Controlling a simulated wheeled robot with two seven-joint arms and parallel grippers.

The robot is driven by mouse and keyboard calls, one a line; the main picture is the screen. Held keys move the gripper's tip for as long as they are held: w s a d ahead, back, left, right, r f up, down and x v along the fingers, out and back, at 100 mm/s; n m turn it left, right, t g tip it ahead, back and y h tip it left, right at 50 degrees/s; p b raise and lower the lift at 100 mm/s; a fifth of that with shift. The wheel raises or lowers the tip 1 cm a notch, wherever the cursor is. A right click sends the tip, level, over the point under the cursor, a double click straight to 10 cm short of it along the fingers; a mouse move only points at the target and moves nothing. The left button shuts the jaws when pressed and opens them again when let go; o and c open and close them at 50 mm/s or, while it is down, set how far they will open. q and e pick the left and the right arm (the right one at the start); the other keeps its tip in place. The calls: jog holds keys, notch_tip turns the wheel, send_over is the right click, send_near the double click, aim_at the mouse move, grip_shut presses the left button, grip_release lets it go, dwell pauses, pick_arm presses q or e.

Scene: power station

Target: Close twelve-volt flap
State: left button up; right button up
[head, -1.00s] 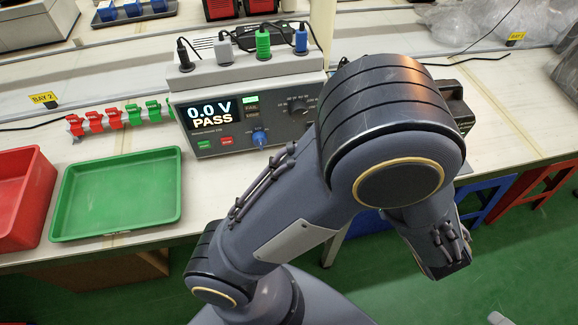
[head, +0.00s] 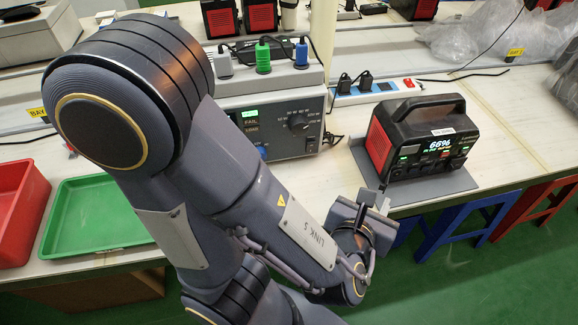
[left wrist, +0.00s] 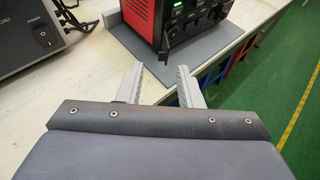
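The red and black power station (head: 415,140) stands on a grey mat at the table's front edge, its lit display reading 66%. In the left wrist view its lower front (left wrist: 185,28) shows at the top. A small dark flap (left wrist: 171,53) appears to stick out from the near lower corner of its front, swung open. My left gripper (head: 368,203) is in front of and below the station in the head view. In the left wrist view its two fingers (left wrist: 159,82) are spread apart with nothing between them, short of the flap. My right gripper is out of view.
A grey tester (head: 300,125) with plugs on top stands left of the station, partly behind my arm. A power strip (head: 375,92) lies behind the station. A green tray (head: 95,215) and a red bin (head: 20,210) are at left. The table right of the station is clear.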

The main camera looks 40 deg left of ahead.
pick_arm(q)
jog(key=s+a+r+n+g+p, duration=0.5)
jog(key=n+p, duration=0.2)
jog(key=n, duration=0.4)
jog(key=s+a+r+n+g+h+p, duration=0.1)
jog(key=s+a+r+n+g+p, duration=0.3)
jog(key=n, duration=0.8)
jog(key=s+a+g+p, duration=0.1)
jog(key=a+p, duration=0.1)
jog(key=p, duration=0.1)
jog(key=shift+s+a+r+n+g+p, duration=0.2)
jog(key=shift+s+r+n+g+p, duration=0.1)
jog(key=shift+s+r, duration=0.1)
jog(key=shift+w, duration=0.1)
